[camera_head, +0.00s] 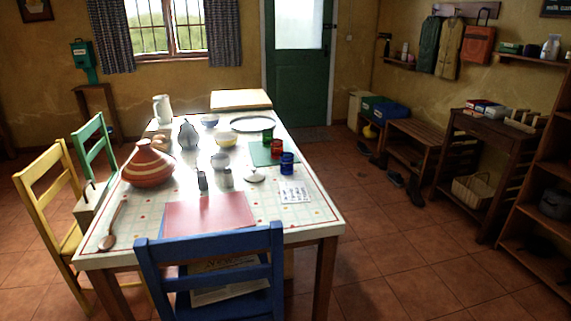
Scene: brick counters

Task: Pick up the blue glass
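The blue glass (287,163) stands upright on the right side of the long table (255,207), close to its right edge. A small red glass (276,148) stands just behind it and a green glass (267,135) further back. A white sheet with print (294,191) lies in front of the blue glass. Neither of my grippers shows in the head view, and nothing touches the blue glass.
A blue chair (212,265) stands at the table's near end, with yellow (50,195) and green (92,150) chairs on the left. A striped tagine (148,165) and several dishes fill the table's left and middle. The floor (385,240) right of the table is clear.

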